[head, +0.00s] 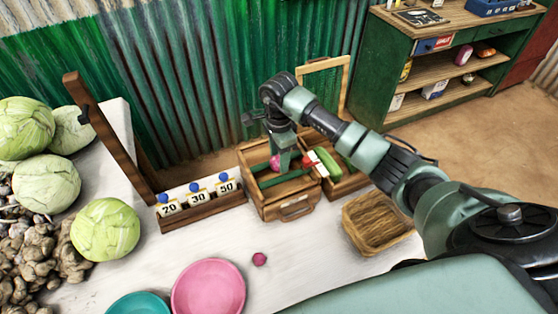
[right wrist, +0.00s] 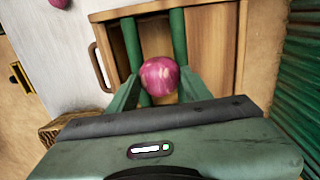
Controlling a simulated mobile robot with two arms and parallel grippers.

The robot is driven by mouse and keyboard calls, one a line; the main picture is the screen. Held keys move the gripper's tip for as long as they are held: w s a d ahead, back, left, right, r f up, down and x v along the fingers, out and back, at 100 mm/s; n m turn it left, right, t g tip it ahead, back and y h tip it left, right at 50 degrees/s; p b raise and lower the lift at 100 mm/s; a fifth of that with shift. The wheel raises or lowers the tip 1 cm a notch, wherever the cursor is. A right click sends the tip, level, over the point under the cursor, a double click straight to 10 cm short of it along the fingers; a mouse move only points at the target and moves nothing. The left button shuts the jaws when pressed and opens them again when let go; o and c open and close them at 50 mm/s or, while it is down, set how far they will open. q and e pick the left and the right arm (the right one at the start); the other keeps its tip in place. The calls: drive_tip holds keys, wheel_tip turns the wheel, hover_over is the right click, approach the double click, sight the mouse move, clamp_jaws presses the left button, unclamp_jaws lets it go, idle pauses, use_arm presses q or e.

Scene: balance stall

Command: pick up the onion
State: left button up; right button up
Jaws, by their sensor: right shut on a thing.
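My right gripper (head: 283,160) reaches down over a wooden box with a front handle (head: 298,209). It is shut on a round pink-purple onion (right wrist: 159,76), which sits between the two pale green fingers in the right wrist view. In the head view the onion (head: 275,162) shows only partly beside the fingers. Two dark green bars (right wrist: 131,45) run across the box under the onion. Another small pink-red round thing (head: 259,259) lies on the white table, apart from the gripper. My left gripper is not in view.
A pink plate (head: 208,288) and a teal plate (head: 139,304) lie at the table's front. Number tags stand in a wooden rack (head: 203,211) left of the box. A wicker basket (head: 362,236) is to the right. Cabbages (head: 105,229) and roots fill the left.

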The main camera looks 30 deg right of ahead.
wheel_tip(320, 180, up, 18)
drive_tip(key=b, duration=0.2)
drive_tip(key=shift+r, duration=0.25)
drive_tip(key=shift+a, duration=0.1)
